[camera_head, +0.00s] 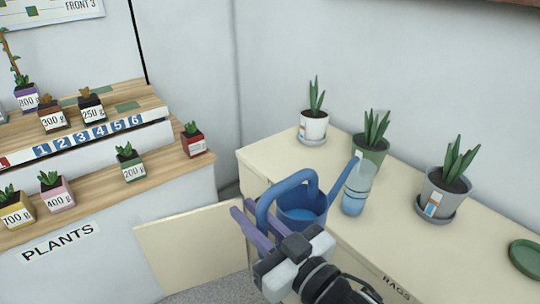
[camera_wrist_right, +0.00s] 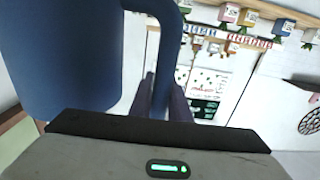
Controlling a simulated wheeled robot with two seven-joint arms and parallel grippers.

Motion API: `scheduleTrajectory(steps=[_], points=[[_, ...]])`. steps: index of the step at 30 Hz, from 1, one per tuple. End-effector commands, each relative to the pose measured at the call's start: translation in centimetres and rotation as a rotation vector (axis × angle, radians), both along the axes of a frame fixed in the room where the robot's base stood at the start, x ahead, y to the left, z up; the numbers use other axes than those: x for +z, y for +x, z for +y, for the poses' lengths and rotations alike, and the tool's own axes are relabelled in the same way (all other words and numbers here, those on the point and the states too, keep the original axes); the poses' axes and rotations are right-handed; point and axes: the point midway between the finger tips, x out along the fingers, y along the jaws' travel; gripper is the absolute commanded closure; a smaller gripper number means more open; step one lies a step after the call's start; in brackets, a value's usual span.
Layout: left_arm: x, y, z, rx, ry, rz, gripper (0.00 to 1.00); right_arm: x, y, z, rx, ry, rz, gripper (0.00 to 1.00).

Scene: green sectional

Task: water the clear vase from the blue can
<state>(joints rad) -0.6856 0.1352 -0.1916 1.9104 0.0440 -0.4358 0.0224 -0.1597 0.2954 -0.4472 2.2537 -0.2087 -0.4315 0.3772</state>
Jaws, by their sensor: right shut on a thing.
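The blue can (camera_head: 292,222) is at the front left of the cream cabinet top, its spout pointing up and right. Light blue water shows in its open top. My right gripper (camera_head: 250,226) is shut on its looped handle; in the right wrist view the purple fingers (camera_wrist_right: 164,88) straddle the handle beside the can's body (camera_wrist_right: 60,60). No stream shows. My left gripper is out of view.
Potted plants stand behind and right of the vase: a white pot (camera_head: 314,127), a green pot (camera_head: 372,150) and a grey pot (camera_head: 446,194). A green saucer (camera_head: 525,256) lies at far right. A cream panel (camera_head: 190,245) stands out at left, near labelled plant shelves (camera_head: 85,190).

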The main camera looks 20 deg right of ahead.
Motion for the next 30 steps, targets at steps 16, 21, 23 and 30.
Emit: scheduleTrajectory(steps=[16,21,23,30], points=[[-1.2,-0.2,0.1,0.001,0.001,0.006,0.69,5.5,9.2,-3.8,-0.226,0.017,-0.002,1.0],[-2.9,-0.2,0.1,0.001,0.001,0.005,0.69,4.1,9.1,-3.7,-0.225,0.065,0.013,1.0],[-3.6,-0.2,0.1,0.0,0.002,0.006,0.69,3.5,9.1,-3.7,-0.225,0.087,0.019,1.0],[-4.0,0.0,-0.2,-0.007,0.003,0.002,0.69,2.8,9.1,-3.7,-0.224,0.133,0.034,1.0]])
